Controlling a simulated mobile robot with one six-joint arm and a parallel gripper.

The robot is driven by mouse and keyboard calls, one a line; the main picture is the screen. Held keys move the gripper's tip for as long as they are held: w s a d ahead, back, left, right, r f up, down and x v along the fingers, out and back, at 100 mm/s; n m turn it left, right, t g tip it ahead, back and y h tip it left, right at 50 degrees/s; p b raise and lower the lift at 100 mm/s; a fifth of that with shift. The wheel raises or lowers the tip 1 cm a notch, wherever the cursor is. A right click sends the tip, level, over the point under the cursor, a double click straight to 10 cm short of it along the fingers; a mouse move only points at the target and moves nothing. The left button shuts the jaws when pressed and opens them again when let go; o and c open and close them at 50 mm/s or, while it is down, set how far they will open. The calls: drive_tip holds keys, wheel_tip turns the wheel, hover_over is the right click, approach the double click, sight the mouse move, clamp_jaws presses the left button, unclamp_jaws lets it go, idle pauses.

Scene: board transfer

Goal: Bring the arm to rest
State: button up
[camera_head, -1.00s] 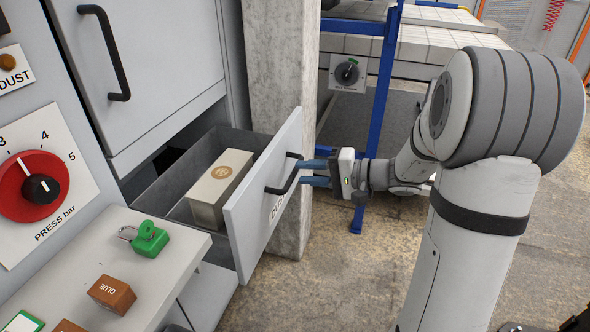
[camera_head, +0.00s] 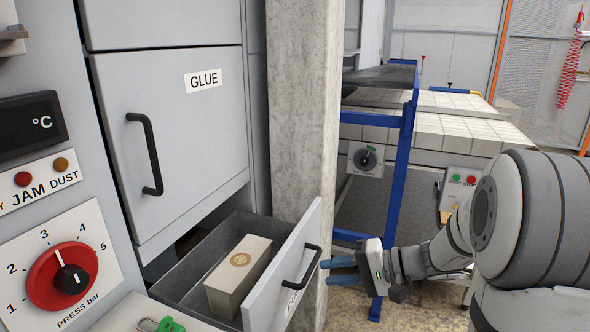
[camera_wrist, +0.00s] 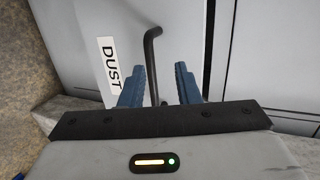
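My gripper (camera_head: 343,270) is at the front of the open drawer (camera_head: 268,308), with its blue fingers pointing left at the black handle (camera_head: 303,275). In the wrist view the two blue fingers (camera_wrist: 160,85) stand apart, one on each side of the drawer handle (camera_wrist: 151,50), with gaps visible. The drawer front carries a DUST label (camera_wrist: 108,66). A beige box (camera_head: 238,275) with a round brown mark lies inside the drawer. My arm reaches in from the right in the head view.
A closed GLUE door (camera_head: 170,130) is above the drawer. A concrete pillar (camera_head: 303,120) stands just behind it. A blue frame (camera_head: 403,165) and a tiled conveyor (camera_head: 440,130) are behind my arm. A green padlock (camera_head: 168,325) lies on the ledge at the bottom.

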drive_tip(key=s+r+n+g+h+p, duration=0.35)
drive_tip(key=s+r+h+p, duration=0.55)
drive_tip(key=s+r+p, duration=0.65)
drive_tip(key=s+d+r+t+h+p, duration=0.1)
drive_tip(key=d+r+t+h+p, duration=0.1)
drive_tip(key=d+r+h+p, duration=0.2)
drive_tip(key=p+v, duration=0.3)
drive_tip(key=v, duration=0.1)
